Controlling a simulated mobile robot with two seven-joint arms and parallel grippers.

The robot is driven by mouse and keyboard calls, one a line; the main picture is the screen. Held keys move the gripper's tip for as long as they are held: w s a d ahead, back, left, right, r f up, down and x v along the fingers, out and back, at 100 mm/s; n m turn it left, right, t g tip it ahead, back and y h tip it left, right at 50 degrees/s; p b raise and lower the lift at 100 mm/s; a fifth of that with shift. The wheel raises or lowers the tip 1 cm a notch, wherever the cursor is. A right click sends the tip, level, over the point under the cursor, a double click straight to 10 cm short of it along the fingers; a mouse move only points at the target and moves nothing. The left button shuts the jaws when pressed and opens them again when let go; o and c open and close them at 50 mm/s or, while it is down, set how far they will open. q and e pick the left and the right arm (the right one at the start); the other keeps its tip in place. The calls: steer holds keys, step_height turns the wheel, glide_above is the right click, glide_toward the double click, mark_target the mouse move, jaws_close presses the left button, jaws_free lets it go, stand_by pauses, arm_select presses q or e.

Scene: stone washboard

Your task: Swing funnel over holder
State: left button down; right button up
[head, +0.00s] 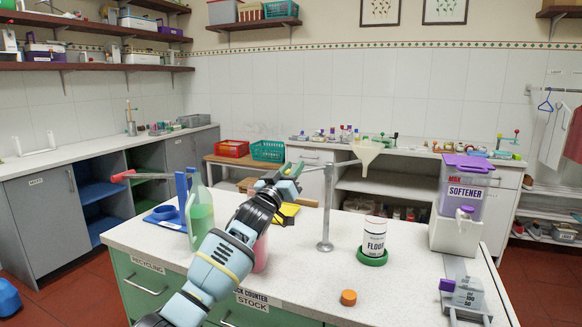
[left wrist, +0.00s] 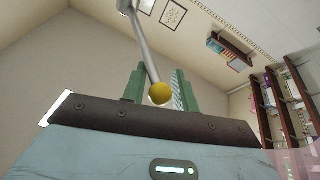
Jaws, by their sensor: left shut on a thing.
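A pale cream funnel (head: 367,152) hangs at the right end of a thin metal swing arm (head: 340,164). The arm is carried by an upright metal post (head: 326,205) on the counter. My left gripper (head: 287,182) is left of the post, shut on the arm's other end. In the left wrist view a yellow ball knob (left wrist: 161,94) on the rod sits between the green fingers (left wrist: 155,88). A white flour canister (head: 374,232) stands upright in a green round base (head: 372,257), below and apart from the funnel. No thing is clearly marked as the holder. My right gripper is out of view.
A softener dispenser (head: 462,205) stands at the counter's right. An orange cap (head: 348,297) lies at the front.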

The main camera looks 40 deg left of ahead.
arm_select(q)
steer(key=shift+w+a+r, duration=0.1)
steer(key=shift+a, duration=0.2)
stand_by(1.7)
steer(key=c, duration=1.5)
jaws_free()
steer(key=shift+c, duration=0.2)
steer(key=o, duration=0.4)
steer(key=shift+w+f, duration=0.2)
steer(key=shift+o, duration=0.2)
steer(key=shift+s, duration=0.1)
steer(key=shift+s, duration=0.1)
steer(key=v, duration=0.7)
steer(key=shift+s, duration=0.2)
